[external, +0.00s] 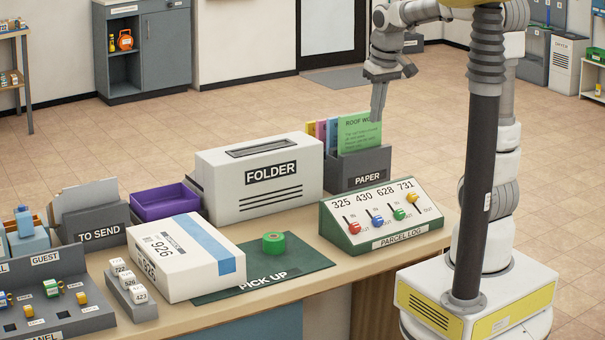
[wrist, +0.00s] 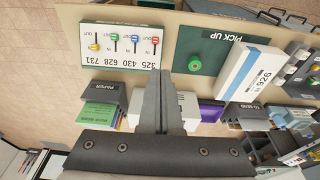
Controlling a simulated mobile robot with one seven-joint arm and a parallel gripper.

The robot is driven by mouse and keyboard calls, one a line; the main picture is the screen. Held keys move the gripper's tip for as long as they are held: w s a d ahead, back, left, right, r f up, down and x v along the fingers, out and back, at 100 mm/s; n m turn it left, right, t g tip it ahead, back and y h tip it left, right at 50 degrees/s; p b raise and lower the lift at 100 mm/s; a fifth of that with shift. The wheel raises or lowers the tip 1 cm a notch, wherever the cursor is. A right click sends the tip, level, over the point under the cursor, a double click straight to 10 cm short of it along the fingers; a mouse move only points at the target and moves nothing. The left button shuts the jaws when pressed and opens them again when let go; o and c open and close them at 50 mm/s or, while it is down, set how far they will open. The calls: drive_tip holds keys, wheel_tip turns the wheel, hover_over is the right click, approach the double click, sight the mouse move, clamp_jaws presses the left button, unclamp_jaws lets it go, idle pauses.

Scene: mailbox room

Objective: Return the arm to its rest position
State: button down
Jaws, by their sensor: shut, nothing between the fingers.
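My gripper (external: 378,108) is raised at the upper right in the external view, above and just behind the paper holder. Its fingers point down and are shut with nothing between them. In the wrist view my gripper (wrist: 163,70) reaches up the middle of the picture, its two fingers together. My arm bends from the column at the right, over the far side of the counter. The gripper looks close to the green sheet (external: 357,134) in the external view; I cannot tell whether they touch.
The paper holder (external: 358,167), folder box (external: 262,200) and parcel log (external: 378,236) stand on the counter. A white parcel (external: 185,258) and green tape roll (external: 273,243) lie on the pick-up mat (external: 300,268). Open floor (external: 270,115) lies behind the counter.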

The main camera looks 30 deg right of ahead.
drive_tip(key=s+t, duration=0.3)
drive_tip(key=s, duration=1.2)
wheel_tip(320, 180, down, 37)
drive_tip(key=b, duration=3.6)
drive_tip(key=shift+w+a, duration=0.2)
drive_tip(key=shift+a, duration=0.15)
drive_tip(key=shift+r, duration=0.2)
